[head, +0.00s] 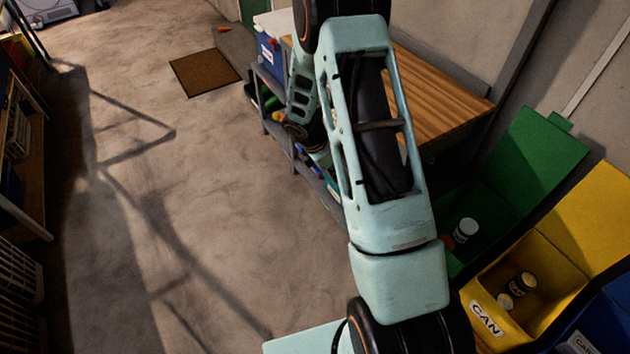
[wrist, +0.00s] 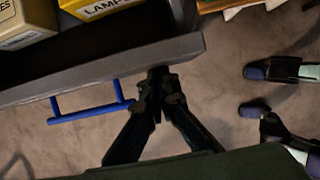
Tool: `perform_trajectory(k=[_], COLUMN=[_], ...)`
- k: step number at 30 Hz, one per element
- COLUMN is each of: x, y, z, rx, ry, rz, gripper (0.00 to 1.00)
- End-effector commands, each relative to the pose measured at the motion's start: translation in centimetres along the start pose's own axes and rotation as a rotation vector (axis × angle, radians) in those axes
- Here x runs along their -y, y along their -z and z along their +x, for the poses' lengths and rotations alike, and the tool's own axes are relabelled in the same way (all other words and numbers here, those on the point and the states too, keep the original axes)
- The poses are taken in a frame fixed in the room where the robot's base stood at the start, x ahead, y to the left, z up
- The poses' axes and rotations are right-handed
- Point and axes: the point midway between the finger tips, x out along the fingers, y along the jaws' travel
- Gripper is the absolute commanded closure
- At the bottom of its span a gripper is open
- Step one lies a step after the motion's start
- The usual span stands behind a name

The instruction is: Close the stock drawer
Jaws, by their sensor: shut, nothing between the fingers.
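The stock drawer (wrist: 100,70) shows in the wrist view as a grey front panel with a blue bar handle (wrist: 90,108) on its outer side. It stands open, with its inside visible from above. A box marked LAMPS (wrist: 95,8) and another labelled box (wrist: 25,25) sit in it. My gripper (wrist: 158,76) is shut and empty, its tips at the drawer front, right of the handle. I cannot tell whether they touch the panel. In the head view my arm hides the gripper, and I cannot make out the drawer.
A wooden-topped bench (head: 440,95) stands behind my arm, with a blue cooler (head: 270,55) beyond. Open green (head: 535,150), yellow (head: 590,215) and blue (head: 610,315) bins stand at right. Shelving (head: 20,150) lines the left. The floor (head: 180,200) between is clear, with a brown mat (head: 205,72) farther back.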

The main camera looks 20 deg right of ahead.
Motion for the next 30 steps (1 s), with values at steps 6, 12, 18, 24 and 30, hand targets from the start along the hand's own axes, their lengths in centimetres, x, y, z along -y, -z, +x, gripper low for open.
perform_trajectory(k=[6, 12, 18, 24, 30], x=[0.1, 0.2, 0.1, 0.0, 0.0], y=[-6.0, -10.5, -13.6, -15.3, -15.9], z=[2.2, 4.0, 5.4, 6.1, 6.4], rx=[0.001, 0.001, 0.0, 0.0, 0.001], ry=[0.003, 0.002, 0.001, 0.0, 0.0], rz=[0.007, 0.006, 0.005, 0.003, 0.0], gripper=[1.0, 1.0, 1.0, 1.0, 1.0])
